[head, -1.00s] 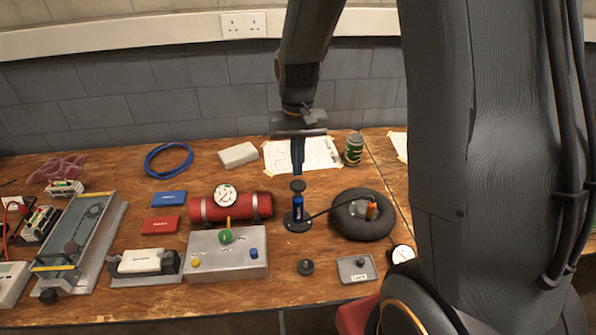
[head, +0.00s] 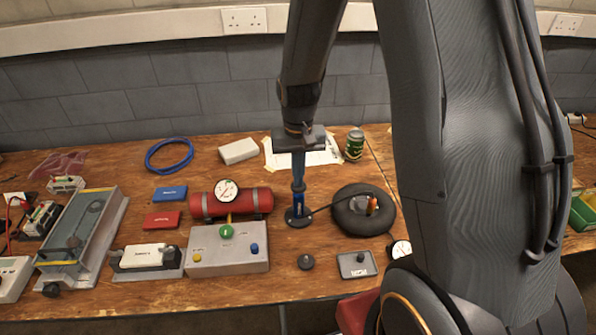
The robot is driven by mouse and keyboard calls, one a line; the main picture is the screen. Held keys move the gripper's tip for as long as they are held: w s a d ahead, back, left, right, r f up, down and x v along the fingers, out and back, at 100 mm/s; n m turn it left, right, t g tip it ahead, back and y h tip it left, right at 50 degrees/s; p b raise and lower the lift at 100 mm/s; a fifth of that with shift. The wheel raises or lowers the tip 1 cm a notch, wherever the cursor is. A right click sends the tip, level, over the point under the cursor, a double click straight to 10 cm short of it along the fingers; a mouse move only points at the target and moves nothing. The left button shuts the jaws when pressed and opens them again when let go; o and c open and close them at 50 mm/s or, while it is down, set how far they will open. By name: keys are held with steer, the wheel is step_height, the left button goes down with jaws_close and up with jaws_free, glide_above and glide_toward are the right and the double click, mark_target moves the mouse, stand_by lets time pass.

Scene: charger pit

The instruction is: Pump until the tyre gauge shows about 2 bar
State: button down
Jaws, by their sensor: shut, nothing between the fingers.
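The blue hand pump (head: 297,207) stands upright on its dark round base on the bench. My gripper (head: 298,178) points straight down at the top of the pump, with its shut fingers on or just above the handle, which they hide. A thin dark hose runs from the pump to the black tyre (head: 363,228), which lies flat to the right with an orange-tipped valve (head: 373,204). A white round gauge (head: 401,249) sits right of the tyre, partly hidden by my arm. Its needle is too small to read.
A red cylinder (head: 255,202) with its own gauge (head: 226,190) and a grey box with knobs (head: 230,262) stand left of the pump. A dark knob (head: 306,262) and a small grey tray (head: 357,265) lie in front.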

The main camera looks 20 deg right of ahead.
steer(key=shift+s+f, duration=0.1)
steer(key=shift+f, duration=0.4)
steer(key=shift+r+p, duration=0.55)
step_height(320, 180, up, 13)
steer(key=shift+r, duration=0.15)
steer(key=shift+w+r+b, duration=0.1)
steer(key=shift+w+b, duration=0.15)
steer(key=shift+b, duration=0.5)
stand_by(0.6)
steer(key=shift+s+d+r+b, duration=0.1)
steer(key=shift+r+b, duration=1.2)
steer(key=shift+b, duration=1.1)
